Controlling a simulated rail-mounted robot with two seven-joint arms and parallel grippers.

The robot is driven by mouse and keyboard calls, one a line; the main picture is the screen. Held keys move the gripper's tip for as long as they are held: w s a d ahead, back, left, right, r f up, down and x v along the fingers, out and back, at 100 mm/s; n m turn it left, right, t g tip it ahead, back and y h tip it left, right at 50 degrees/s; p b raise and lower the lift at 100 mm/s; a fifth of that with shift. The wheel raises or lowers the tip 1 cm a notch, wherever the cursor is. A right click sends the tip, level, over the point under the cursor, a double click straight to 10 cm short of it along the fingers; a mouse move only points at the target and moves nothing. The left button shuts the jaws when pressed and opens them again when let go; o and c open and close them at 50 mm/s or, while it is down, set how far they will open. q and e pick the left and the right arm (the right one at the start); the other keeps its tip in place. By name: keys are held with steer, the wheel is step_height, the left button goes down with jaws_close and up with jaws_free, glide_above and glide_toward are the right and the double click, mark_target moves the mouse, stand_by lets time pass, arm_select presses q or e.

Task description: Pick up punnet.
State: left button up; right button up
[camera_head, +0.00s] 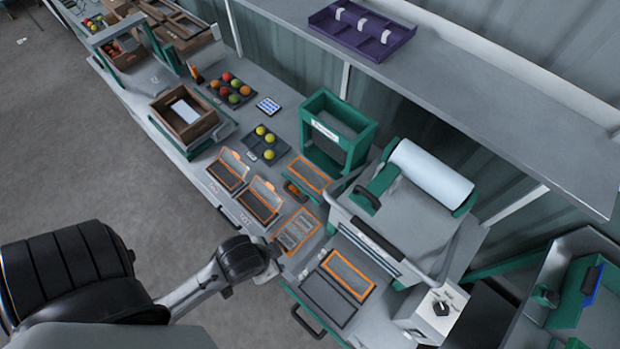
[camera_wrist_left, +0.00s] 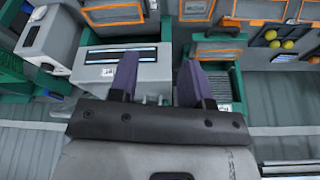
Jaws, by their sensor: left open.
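Several dark, orange-rimmed punnets lie on the grey bench in the head view. Two with raised lids stand side by side, a left punnet (camera_head: 225,175) and a right punnet (camera_head: 261,203). A flat orange-edged piece (camera_head: 297,231) lies nearest my left gripper (camera_head: 277,254); whether it is a punnet or a marked spot I cannot tell. Another orange-rimmed punnet (camera_head: 348,274) sits in the machine's front tray. In the left wrist view my left gripper (camera_wrist_left: 157,80) shows two purple fingers apart with nothing between them. My right gripper is not in view.
A grey and green sealing machine (camera_head: 405,215) with a white film roll (camera_head: 431,175) stands right of the gripper. A green box frame (camera_head: 337,130) stands behind. A shelf (camera_head: 480,110) overhangs the back.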

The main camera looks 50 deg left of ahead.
arm_select(q)
steer(key=shift+o, duration=0.5)
steer(key=shift+o, duration=1.4)
steer(key=o, duration=0.6)
steer(key=shift+c, duration=0.2)
